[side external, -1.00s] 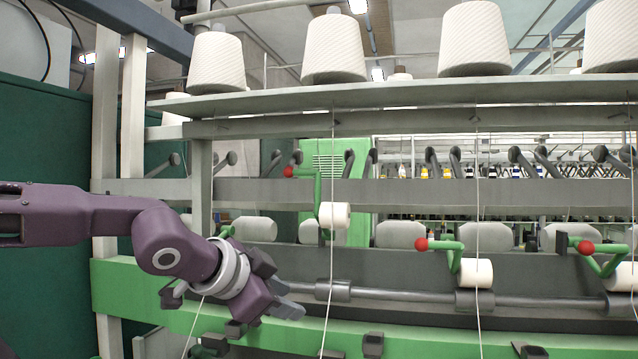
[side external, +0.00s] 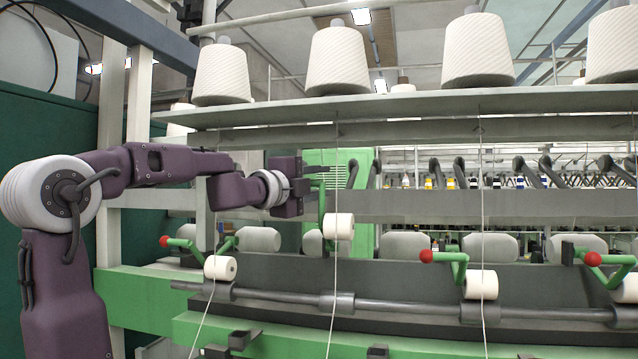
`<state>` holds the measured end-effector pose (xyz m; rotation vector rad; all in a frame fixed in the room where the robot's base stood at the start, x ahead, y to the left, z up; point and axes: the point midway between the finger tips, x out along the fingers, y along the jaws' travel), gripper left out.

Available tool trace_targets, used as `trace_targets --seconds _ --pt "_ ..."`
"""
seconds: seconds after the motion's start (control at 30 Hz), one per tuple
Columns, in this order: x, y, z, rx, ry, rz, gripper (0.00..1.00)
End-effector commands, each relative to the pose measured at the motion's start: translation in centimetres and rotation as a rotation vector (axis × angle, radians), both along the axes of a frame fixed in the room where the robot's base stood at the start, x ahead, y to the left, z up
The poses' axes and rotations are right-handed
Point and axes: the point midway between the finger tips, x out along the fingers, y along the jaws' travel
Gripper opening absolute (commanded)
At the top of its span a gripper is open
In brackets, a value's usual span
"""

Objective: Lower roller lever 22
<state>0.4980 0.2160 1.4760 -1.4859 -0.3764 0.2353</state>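One green lever (side external: 322,203) with a white roller (side external: 338,227) stands raised, left of the picture's middle. Its red knob is hidden behind my gripper. My gripper (side external: 318,176) is at the top of this lever, its dark fingers pointing right; I cannot tell whether it touches the lever or how far the fingers are apart. The other roller levers sit lower: one with a red knob (side external: 165,241) and roller (side external: 220,268) at the left, one with a red knob (side external: 426,256) and roller (side external: 481,285) at centre right, and one at the right edge (side external: 592,258). No numbers are readable.
A long grey shaft with dark drums (side external: 400,305) runs below the rollers. White yarn cones (side external: 338,62) stand on the shelf (side external: 400,103) above. Thin threads (side external: 336,170) hang down past the levers. Grey rails (side external: 450,205) cross behind.

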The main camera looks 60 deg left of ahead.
Motion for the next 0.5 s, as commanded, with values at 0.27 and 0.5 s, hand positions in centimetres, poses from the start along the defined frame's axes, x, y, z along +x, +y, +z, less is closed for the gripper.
trace_targets --seconds 0.27,0.5 --pt "-0.03 -0.04 0.0 -0.001 0.0 0.0 0.08" --pt "-0.04 -0.06 0.0 -0.001 0.0 0.0 0.0"
